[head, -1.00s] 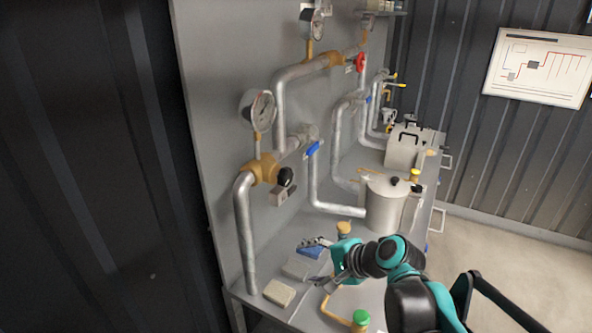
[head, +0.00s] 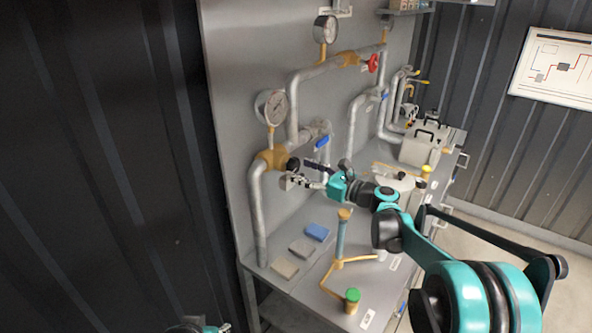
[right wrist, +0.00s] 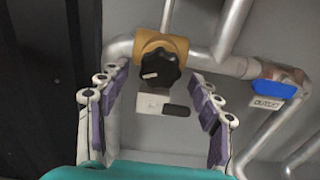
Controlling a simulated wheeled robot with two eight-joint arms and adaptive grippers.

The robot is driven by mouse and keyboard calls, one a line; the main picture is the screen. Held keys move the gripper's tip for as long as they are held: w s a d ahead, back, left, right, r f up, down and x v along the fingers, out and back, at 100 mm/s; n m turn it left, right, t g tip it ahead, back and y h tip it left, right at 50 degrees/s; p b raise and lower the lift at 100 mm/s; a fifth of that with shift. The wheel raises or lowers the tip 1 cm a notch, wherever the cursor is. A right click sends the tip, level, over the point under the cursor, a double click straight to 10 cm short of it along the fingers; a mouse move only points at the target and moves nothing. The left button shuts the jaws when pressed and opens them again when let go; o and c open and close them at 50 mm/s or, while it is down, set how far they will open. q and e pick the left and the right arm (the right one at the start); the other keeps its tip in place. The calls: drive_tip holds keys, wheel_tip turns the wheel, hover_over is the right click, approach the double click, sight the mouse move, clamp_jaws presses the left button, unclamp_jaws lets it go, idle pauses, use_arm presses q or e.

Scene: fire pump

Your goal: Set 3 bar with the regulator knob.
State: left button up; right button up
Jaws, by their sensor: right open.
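The regulator is a brass body (head: 270,159) on a grey pipe with a black knob (head: 292,164) on its front. In the right wrist view the knob (right wrist: 158,66) faces me, with a pale pointer mark on its left. My right gripper (head: 288,181) is open just in front of and slightly below the knob. In its wrist view the fingers stand apart on either side of the knob, with no contact visible. The pressure gauge (head: 275,107) sits above the regulator; its reading is too small to tell. A bit of my left gripper (head: 222,328) shows at the bottom edge.
A pale tag with a dark end (right wrist: 163,104) hangs below the knob. A blue valve handle (head: 322,142) is to the right, beside an outlet label (right wrist: 268,103). A red handwheel (head: 373,63) is higher up. Blocks and a blue sponge-like piece (head: 317,232) lie on the bench.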

drive_tip(key=shift+x, duration=1.3)
drive_tip(key=c, duration=1.2)
drive_tip(key=shift+o, duration=0.2)
